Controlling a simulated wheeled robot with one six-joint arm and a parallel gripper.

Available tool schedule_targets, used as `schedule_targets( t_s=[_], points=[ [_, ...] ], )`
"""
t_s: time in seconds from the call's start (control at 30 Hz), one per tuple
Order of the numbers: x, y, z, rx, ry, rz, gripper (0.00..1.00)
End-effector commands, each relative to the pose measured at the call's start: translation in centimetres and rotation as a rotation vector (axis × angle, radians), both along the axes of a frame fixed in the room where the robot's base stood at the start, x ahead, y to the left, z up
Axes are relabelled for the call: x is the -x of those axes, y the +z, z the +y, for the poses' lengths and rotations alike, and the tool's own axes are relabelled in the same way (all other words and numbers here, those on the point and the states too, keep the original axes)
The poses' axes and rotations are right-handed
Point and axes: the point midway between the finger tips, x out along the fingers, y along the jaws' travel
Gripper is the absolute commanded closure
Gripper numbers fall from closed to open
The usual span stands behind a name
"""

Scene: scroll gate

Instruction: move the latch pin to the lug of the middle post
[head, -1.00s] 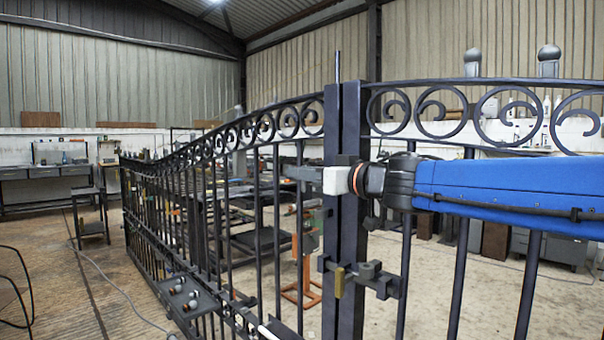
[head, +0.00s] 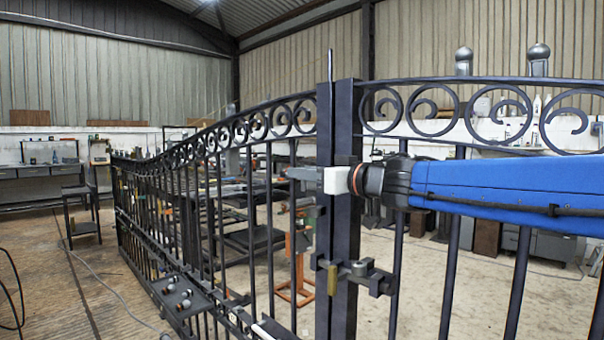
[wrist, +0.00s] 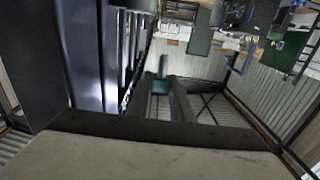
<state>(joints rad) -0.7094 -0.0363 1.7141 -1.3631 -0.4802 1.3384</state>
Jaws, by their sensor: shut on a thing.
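My gripper (head: 303,174) is in front of the dark middle post (head: 345,215), at about the height of the upper bars. Its fingers point left, across the gate. In the wrist view the fingers are shut on a small teal-grey piece (wrist: 160,87). It may be the latch pin, but its full shape is hidden. Below my gripper, a dark latch fitting with lugs (head: 370,277) is fixed across the posts. A brass padlock-like block (head: 333,280) hangs at its left side. I cannot tell whether a pin sits in the lug.
The barred gate leaf (head: 200,200) with scrolls runs away to the left; another leaf (head: 455,250) stands behind my arm at right. A small tray with several knobs (head: 180,293) is fixed low on the left leaf. Benches and an orange stand are behind the bars.

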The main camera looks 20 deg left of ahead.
Motion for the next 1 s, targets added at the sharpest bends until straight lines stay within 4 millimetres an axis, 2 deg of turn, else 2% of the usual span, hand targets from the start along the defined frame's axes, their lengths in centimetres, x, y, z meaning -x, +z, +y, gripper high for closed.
schedule_targets(
  t_s=[1.0],
  points=[
    [-2.2, -0.5, -0.9, -0.001, -0.001, 0.000, 1.00]
  ],
)
